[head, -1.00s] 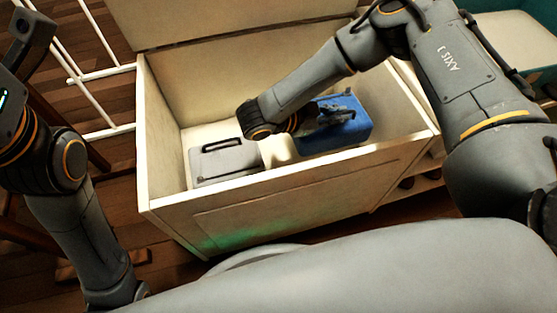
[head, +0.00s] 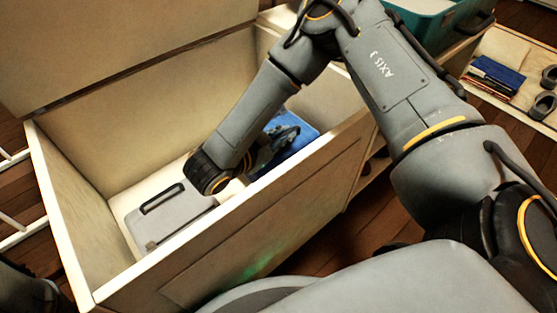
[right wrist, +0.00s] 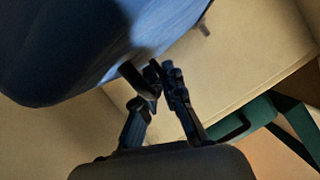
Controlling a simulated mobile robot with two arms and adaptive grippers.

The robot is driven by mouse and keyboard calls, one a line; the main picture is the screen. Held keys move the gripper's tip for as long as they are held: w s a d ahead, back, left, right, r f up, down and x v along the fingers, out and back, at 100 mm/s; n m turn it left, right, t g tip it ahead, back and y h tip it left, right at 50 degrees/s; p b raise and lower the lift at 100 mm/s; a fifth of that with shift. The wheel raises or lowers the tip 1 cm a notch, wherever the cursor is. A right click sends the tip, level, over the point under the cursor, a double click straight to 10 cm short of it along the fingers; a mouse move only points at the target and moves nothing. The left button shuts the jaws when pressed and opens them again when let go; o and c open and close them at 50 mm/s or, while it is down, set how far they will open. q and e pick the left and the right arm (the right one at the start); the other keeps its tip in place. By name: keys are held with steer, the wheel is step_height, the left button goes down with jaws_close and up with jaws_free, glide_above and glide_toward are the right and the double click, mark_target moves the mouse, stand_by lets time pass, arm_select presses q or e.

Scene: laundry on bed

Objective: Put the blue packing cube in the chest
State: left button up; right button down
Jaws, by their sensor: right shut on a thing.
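The blue packing cube (head: 298,137) is inside the right part of the open cream chest (head: 58,208), partly hidden by my right arm and the chest's front wall. My right gripper (head: 283,141) reaches down into the chest and is shut on the cube. In the right wrist view the blue cube (right wrist: 75,45) fills the upper left, and the closed fingers (right wrist: 155,78) meet its edge. I cannot tell whether the cube touches the chest floor. My left gripper is out of view.
A grey packing cube (head: 165,213) with a dark handle lies in the left part of the chest. The chest's lid (head: 120,45) stands open behind. A teal container (head: 425,18) and a shelf with books (head: 495,78) and dark shoes (head: 543,104) are at the right.

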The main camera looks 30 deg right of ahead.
mark_target(280, 152)
step_height(280, 152, down, 6)
steer(key=b, duration=0.4)
steer(key=shift+b, duration=0.3)
steer(key=shift+r, duration=0.1)
steer(key=c, duration=1.5)
jaws_free()
steer(key=shift+o, duration=0.2)
steer(key=shift+s+a+r+p, duration=0.1)
steer(key=shift+a+r+p, duration=0.3)
steer(key=shift+p, duration=0.35)
steer(key=p+v, duration=0.7)
steer(key=v, duration=0.2)
steer(key=shift+a+r+p, duration=0.1)
steer(key=shift+a+p, duration=0.1)
steer(key=shift+p, duration=0.2)
steer(key=shift+s+a+p, duration=0.25)
steer(key=shift+a+p, duration=0.15)
steer(key=shift+a, duration=0.35)
